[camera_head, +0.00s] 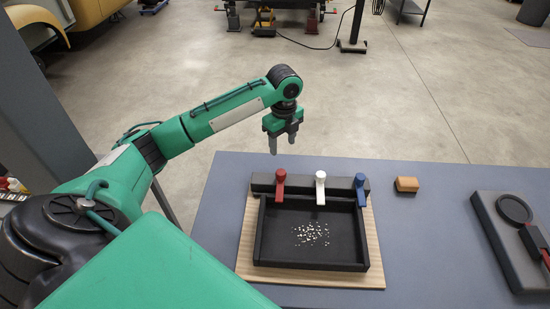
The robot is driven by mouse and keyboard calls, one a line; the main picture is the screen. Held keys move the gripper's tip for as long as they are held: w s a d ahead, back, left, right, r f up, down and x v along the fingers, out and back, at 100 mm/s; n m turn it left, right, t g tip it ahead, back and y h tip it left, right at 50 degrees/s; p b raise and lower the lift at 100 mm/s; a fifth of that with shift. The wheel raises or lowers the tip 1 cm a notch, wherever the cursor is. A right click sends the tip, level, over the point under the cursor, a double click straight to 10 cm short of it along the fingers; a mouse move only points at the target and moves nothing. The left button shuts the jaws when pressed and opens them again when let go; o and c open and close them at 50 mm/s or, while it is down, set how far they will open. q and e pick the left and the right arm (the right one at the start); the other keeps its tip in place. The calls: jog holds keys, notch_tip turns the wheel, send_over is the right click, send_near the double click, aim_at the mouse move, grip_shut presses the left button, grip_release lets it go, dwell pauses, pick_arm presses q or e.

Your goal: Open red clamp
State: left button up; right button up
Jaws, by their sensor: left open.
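The red clamp (280,185) stands at the left end of the black back bar of a dark tray (262,240). Its lever points toward the front, over the tray's back edge. A white clamp (320,187) and a blue clamp (360,189) stand to its right on the same bar. The tray sits on a light wooden board (375,245). My left gripper (282,145) points down, open and empty, a little above and behind the red clamp, apart from it. My right gripper is not in view.
Small pale bits (312,234) lie in the tray. An orange-brown block (407,184) lies right of the tray on the grey table (430,240). A dark device with a round ring (514,210) stands at the far right. The table between them is clear.

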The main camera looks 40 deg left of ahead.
pick_arm(q)
jog(key=p, duration=0.2)
send_over(281, 172)
notch_tip(281, 172, down, 6)
jog(key=shift+s+d+f, duration=0.1)
notch_tip(281, 172, down, 6)
jog(key=shift+r+p, duration=0.1)
jog(key=shift+p, duration=0.8)
jog(key=shift+f, duration=0.7)
jog(key=shift+c, duration=0.8)
grip_shut()
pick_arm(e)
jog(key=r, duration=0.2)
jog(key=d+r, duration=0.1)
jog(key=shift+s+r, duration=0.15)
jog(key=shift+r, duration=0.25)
